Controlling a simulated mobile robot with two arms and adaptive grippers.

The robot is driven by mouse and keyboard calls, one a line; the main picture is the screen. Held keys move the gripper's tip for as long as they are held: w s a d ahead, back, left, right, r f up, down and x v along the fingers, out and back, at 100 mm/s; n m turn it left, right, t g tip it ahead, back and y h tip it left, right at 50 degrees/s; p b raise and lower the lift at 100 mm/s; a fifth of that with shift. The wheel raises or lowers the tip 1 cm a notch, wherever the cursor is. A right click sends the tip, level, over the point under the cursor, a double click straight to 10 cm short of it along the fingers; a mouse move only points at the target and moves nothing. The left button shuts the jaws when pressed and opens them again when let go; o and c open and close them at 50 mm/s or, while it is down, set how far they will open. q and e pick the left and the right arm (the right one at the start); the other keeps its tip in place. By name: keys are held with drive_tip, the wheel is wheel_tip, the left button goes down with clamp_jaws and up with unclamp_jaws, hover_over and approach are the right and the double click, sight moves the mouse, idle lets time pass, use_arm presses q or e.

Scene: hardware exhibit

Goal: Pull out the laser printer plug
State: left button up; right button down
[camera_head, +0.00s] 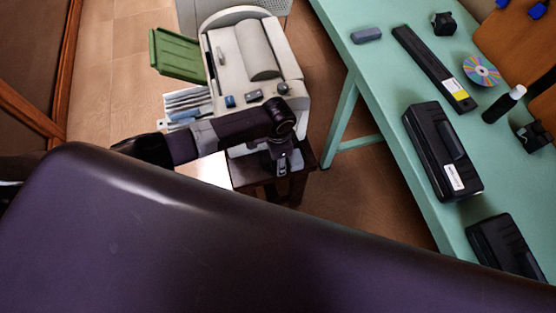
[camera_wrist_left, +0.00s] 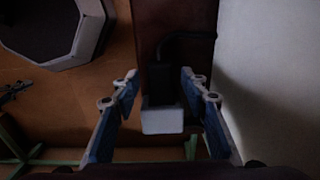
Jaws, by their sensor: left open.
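The laser printer (camera_head: 238,80) is a white machine with a green tray, standing on a small dark brown table (camera_head: 300,172). My left gripper (camera_head: 284,162) is in front of its lower side, pointing down. In the left wrist view, my left gripper (camera_wrist_left: 159,80) is open, with one blue-grey finger on each side of a dark plug (camera_wrist_left: 162,84). The plug sits against a light grey block (camera_wrist_left: 163,121), and a black cable (camera_wrist_left: 185,37) leads away from it. Gaps show between the fingers and the plug. The plug is not discernible in the head view. My right gripper is in neither view.
A turquoise table (camera_head: 395,155) stands at right with black cartridges (camera_head: 440,150), a disc (camera_head: 482,70) and a small bottle (camera_head: 503,104). In the left wrist view, a pale surface (camera_wrist_left: 270,70) rises close on the right. Open tiled floor lies between the tables.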

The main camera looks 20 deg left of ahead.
use_arm(q)
clamp_jaws()
drive_tip(key=shift+s+a+r+p, duration=0.15)
drive_tip(key=shift+s+a+p, duration=0.2)
drive_tip(key=shift+a+p, duration=0.25)
drive_tip(key=shift+s+a+p, duration=0.6)
drive_tip(key=shift+a+p, duration=0.1)
drive_tip(key=shift+a, duration=0.2)
drive_tip(key=shift+f, duration=0.2)
unclamp_jaws()
drive_tip(key=shift+r, duration=0.1)
wheel_tip(320, 180, up, 12)
